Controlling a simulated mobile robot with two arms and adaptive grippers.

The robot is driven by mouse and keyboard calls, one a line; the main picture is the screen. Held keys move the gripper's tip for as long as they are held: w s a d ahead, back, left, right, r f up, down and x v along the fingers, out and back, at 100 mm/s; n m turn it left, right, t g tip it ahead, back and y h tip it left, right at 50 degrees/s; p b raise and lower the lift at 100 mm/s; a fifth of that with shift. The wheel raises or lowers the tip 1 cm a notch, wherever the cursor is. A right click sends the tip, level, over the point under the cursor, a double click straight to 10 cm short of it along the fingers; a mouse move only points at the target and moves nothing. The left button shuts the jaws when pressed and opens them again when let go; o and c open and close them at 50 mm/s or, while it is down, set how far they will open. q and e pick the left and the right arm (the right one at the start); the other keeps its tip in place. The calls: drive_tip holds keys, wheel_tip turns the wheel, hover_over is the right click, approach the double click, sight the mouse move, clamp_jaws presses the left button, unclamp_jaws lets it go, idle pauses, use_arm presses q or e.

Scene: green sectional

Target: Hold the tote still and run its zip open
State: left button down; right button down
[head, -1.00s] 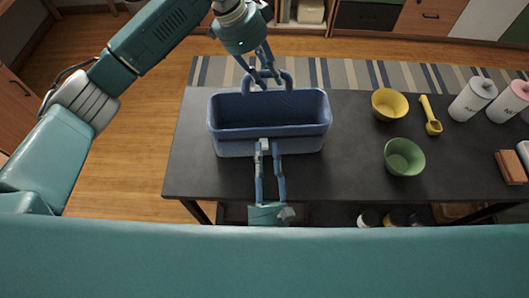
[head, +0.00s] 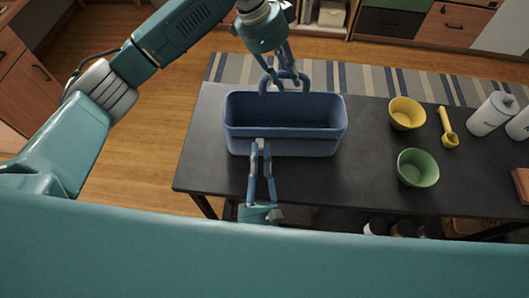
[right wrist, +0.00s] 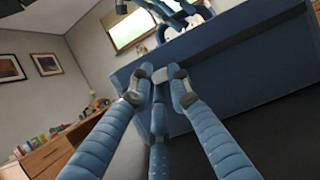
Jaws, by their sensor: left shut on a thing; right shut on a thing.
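The blue tote (head: 240,142) stands upright on the dark table, its top showing as a wide opening. My left gripper (head: 285,80) is shut on a blue loop handle (head: 268,82) at the tote's far side. My right gripper (head: 261,146) is at the tote's near wall, left of its middle. In the right wrist view its fingers (right wrist: 160,80) are shut on a small grey zip pull (right wrist: 158,75). A dark zip strip (right wrist: 245,38) runs along the wall to the right of the pull. The fingers partly hide the pull.
On the dark table (head: 330,180), right of the tote, are a yellow bowl (head: 406,114), a green bowl (head: 417,168), a yellow scoop (head: 448,130) and a white bottle (head: 492,115). The table between tote and bowls is clear. A striped rug (head: 390,78) lies behind.

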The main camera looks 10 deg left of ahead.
drive_tip(key=c, duration=1.6)
unclamp_jaws()
drive_tip(key=shift+r, duration=0.1)
drive_tip(key=shift+c, duration=0.2)
drive_tip(key=a+v, duration=0.1)
drive_tip(key=v, duration=1.1)
drive_tip(key=shift+d, duration=0.45)
